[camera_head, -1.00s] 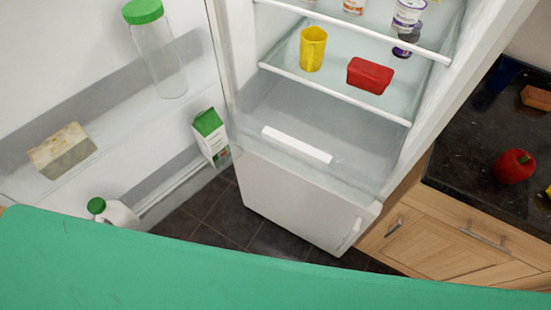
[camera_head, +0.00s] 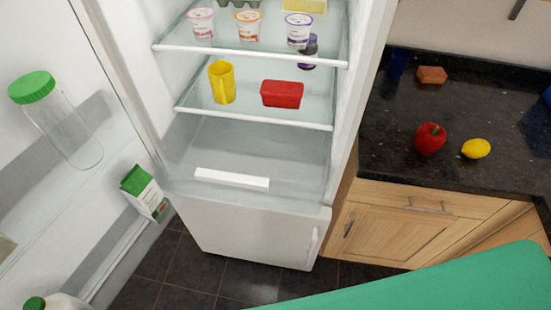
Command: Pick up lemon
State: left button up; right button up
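The yellow lemon (camera_head: 476,149) lies on the black granite counter (camera_head: 385,155) at the right of the head view, near the counter's front edge. A red apple or pepper (camera_head: 430,139) stands just left of it, a small gap apart. Neither of my grippers is in view, and nothing touches the lemon.
The fridge (camera_head: 255,225) stands open, holding a yellow mug (camera_head: 222,82), a red container (camera_head: 282,94) and several yogurt cups. Its door with a jar (camera_head: 68,135) and a carton (camera_head: 144,193) fills the left. A brown block (camera_head: 432,75) lies farther back on the counter. A green surface (camera_head: 470,285) covers the lower right.

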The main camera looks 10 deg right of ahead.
aim_at(475, 148)
jog(key=z, duration=0.45)
jog(key=l+z, duration=0.15)
jog(key=z, duration=0.7)
jog(key=l+z, duration=0.15)
jog(key=z, duration=0.25)
